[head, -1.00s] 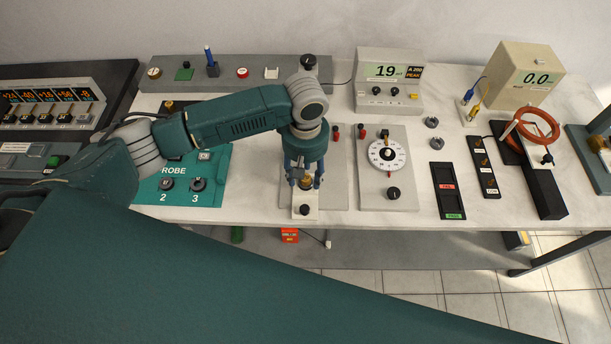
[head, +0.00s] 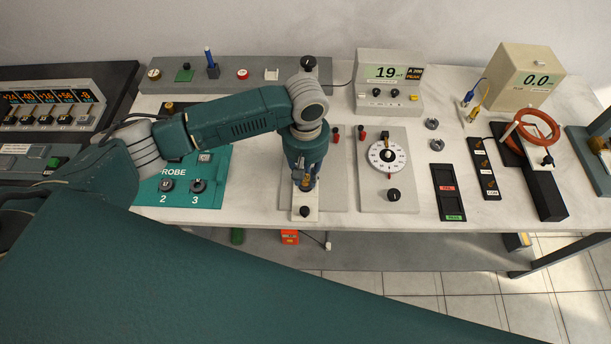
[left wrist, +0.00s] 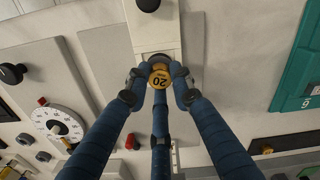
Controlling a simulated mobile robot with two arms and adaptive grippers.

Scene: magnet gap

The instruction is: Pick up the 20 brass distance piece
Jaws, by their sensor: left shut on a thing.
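The brass distance piece (left wrist: 160,78) shows in the left wrist view as a round golden disc marked 20. The blue fingers of my left gripper (left wrist: 158,90) are closed around it. In the head view my left gripper (head: 304,182) points down over a narrow white block (head: 305,205) with a black knob, and the brass (head: 305,184) shows between its fingers. The piece is at the white block; I cannot tell whether it still touches it. My right gripper is not in view.
A grey panel with a white dial (head: 387,156) stands to the right. A teal panel marked PROBE (head: 180,185) is to the left, under my arm. A black tray with red and green labels (head: 448,192) lies farther right. Bare white table lies around the two grey nuts (head: 432,124).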

